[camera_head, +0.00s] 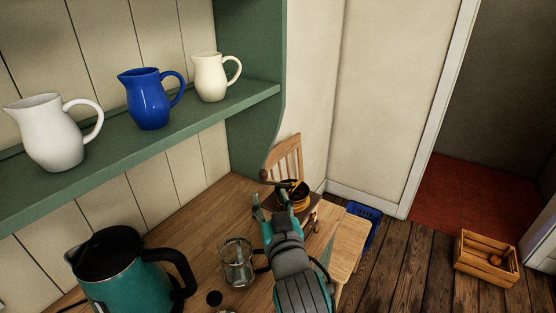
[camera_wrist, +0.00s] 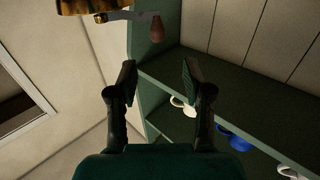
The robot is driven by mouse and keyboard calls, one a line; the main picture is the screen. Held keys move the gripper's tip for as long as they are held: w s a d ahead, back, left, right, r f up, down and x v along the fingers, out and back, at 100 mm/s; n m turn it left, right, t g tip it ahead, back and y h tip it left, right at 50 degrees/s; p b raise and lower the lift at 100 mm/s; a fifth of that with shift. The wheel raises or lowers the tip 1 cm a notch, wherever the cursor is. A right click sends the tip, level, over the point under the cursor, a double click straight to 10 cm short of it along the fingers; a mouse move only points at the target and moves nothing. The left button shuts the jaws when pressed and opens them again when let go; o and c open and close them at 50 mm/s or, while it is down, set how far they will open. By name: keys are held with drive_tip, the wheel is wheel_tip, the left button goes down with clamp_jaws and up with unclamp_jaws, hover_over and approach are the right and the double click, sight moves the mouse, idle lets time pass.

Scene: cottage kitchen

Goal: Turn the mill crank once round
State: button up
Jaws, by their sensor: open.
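The mill (camera_head: 294,201) stands toward the far end of the wooden counter, dark on top with a yellowish body. Its crank reaches out to the left and ends in a brown knob (camera_head: 264,175). In the wrist view the mill (camera_wrist: 90,6) is cut off by the top edge, and the brown crank knob (camera_wrist: 156,30) shows just beyond the fingertips, roughly centred between them. My gripper (camera_wrist: 158,74) is open with nothing between its fingers. In the head view my gripper (camera_head: 270,204) is close in front of the mill and hides part of it.
A teal kettle (camera_head: 115,275) and a glass jar (camera_head: 237,262) stand on the counter (camera_head: 190,235), left of my arm. A green shelf (camera_head: 205,112) above holds white, blue and cream jugs. A wooden crate (camera_head: 486,260) is on the floor.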

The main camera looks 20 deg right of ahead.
sight(264, 175)
drive_tip(key=w, duration=0.3)
drive_tip(key=w+d, duration=0.1)
drive_tip(key=w, duration=0.3)
drive_tip(key=w+d, duration=0.1)
drive_tip(key=w, duration=0.2)
drive_tip(key=shift+w, duration=0.4)
clamp_jaws()
